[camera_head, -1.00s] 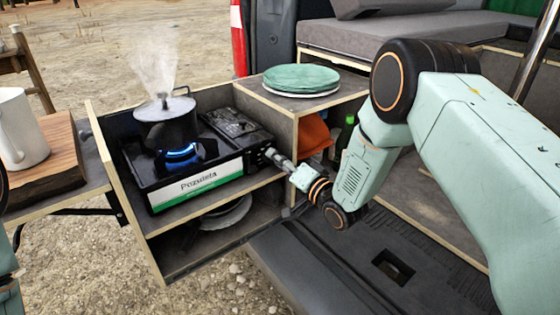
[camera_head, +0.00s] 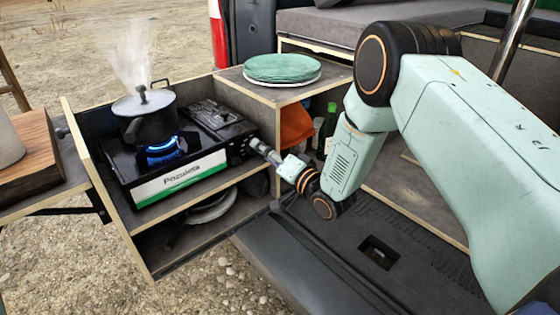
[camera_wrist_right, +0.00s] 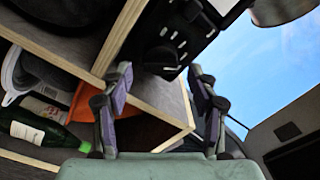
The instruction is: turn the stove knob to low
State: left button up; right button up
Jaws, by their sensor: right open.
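The black camping stove (camera_head: 195,150) with a white and green front label sits in the pull-out drawer, its burner lit blue under a steaming pot (camera_head: 148,116). The control knob is at the stove's right front end, small and partly hidden by my gripper in the head view. In the wrist view a dark round knob (camera_wrist_right: 160,58) shows on the black panel, between and beyond my fingertips. My right gripper (camera_head: 256,146) is open with its tips close to the knob; I cannot tell whether they touch it. My left gripper is out of view.
Green plates (camera_head: 283,68) are stacked on the cabinet top right of the stove. An orange cloth (camera_head: 295,126) and a green bottle (camera_head: 327,130) stand in the compartment below. A wooden board (camera_head: 25,160) lies at left. The tailgate floor (camera_head: 345,270) is mostly clear.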

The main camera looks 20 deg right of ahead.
jog(key=v, duration=1.1)
jog(key=shift+r, duration=0.1)
jog(key=s+f+n+g+h, duration=0.4)
jog(key=s+f+g, duration=0.65)
jog(key=f, duration=0.55)
jog(key=s+f+n+g+h, duration=0.1)
jog(key=s+f+g, duration=0.2)
jog(key=s, duration=1)
jog(key=s+a+f+n+g+h, duration=0.1)
jog(key=s+f+g, duration=0.2)
jog(key=s, duration=1)
jog(key=shift+a+f+g, duration=0.1)
jog(key=shift+a+g, duration=0.05)
jog(key=shift+g, duration=0.1)
